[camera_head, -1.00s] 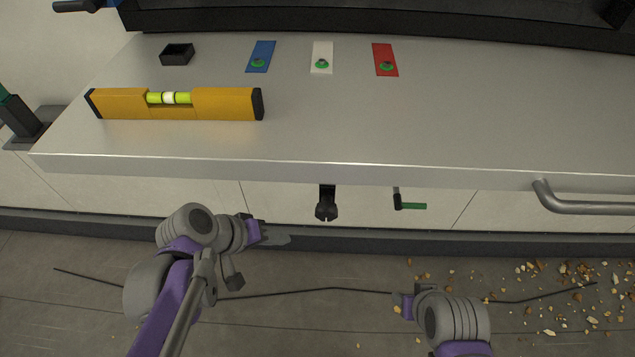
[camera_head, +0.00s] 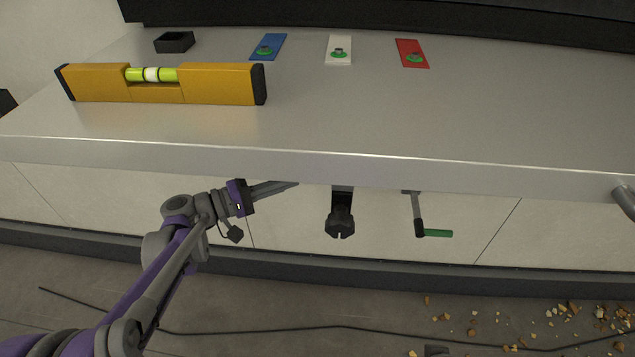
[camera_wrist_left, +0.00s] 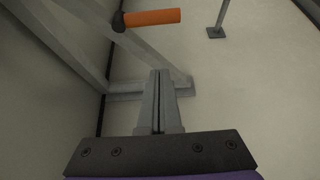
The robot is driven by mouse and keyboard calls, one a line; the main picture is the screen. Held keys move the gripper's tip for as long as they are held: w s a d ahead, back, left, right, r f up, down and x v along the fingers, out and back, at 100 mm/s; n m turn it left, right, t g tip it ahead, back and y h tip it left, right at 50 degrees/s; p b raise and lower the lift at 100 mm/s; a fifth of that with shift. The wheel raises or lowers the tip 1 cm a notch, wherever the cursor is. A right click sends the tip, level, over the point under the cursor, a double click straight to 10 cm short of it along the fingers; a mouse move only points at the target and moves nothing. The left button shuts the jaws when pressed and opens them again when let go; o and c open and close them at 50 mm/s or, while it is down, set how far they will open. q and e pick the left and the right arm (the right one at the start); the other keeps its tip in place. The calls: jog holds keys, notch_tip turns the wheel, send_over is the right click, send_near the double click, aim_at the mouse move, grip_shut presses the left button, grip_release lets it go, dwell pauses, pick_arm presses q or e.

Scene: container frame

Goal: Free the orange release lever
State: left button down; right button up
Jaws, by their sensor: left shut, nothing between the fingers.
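The orange release lever (camera_wrist_left: 152,17) shows at the top of the left wrist view, under the bench. It lies roughly level, with a dark end piece at its left, next to a slanted grey brace. My left gripper (camera_wrist_left: 159,74) is shut and empty, its fingertips pointing towards the lever with a gap between them. In the head view the left gripper (camera_head: 278,187) reaches under the bench's front edge, and the lever is hidden there. A small grey tip at the bottom edge seems to be my right gripper (camera_head: 436,350); its jaws cannot be made out.
The bench top (camera_head: 330,115) bears a yellow spirit level (camera_head: 155,92), a black tray (camera_head: 174,42) and blue, white and red plates.

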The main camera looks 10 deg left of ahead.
pick_arm(q)
jog(key=w+d+b, duration=0.1)
jog(key=d+b, duration=0.1)
jog(key=d, duration=0.7)
jog(key=shift+d, duration=0.15)
dwell(0.4)
jog(key=shift+s+n, duration=0.2)
jog(key=shift+n, duration=0.1)
